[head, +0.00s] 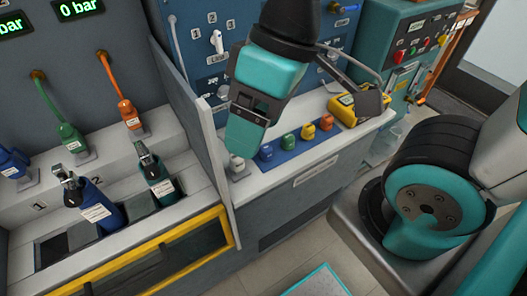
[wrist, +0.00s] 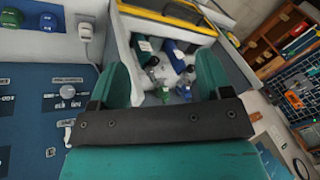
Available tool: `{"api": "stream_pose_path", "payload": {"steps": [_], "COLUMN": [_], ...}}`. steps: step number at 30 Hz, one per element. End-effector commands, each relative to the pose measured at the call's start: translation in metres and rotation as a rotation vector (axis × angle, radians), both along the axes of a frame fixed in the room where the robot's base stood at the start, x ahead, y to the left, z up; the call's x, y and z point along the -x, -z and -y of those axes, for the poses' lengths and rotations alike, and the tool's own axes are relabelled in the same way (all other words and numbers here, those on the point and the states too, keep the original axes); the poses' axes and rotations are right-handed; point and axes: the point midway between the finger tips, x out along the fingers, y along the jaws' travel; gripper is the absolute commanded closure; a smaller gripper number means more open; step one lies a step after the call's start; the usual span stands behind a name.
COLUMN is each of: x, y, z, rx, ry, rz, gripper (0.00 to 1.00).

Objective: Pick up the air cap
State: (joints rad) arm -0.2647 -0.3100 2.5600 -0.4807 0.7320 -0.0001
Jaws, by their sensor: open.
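A pale upright piece, apparently the same cap, shows at the upper left of the wrist view (wrist: 85,30). In the head view, my gripper (head: 243,138) hangs just above the grey-white cap and partly overlaps the area behind it. In the wrist view, my gripper (wrist: 163,78) has its teal fingers spread, with nothing between them. I see no contact with the cap.
A blue tray (head: 290,153) holds blue, green, orange and yellow caps. A yellow device (head: 358,106) stands to its right. A thin upright divider (head: 217,165) is close on the left. Beyond it, blue and green bottles (head: 103,210) stand in a recess.

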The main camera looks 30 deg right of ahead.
Motion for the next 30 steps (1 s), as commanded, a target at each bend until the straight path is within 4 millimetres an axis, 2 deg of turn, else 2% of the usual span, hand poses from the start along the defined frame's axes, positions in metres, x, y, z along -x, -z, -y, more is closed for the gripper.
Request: {"api": "stream_pose_path", "payload": {"steps": [17,20,23,27,30], "x": [-0.003,-0.020,-0.054,-0.110,-0.142], "y": [0.003,0.016,0.039,0.082,0.111], "z": [0.001,0.007,0.022,0.057,0.084], "rx": [0.004,0.030,0.085,0.189,0.253], "ry": [-0.010,-0.065,-0.188,-0.433,-0.611], "rz": [0.005,0.035,0.088,0.156,0.176], "gripper": [0.28,0.28,0.28,0.28,0.28]}}
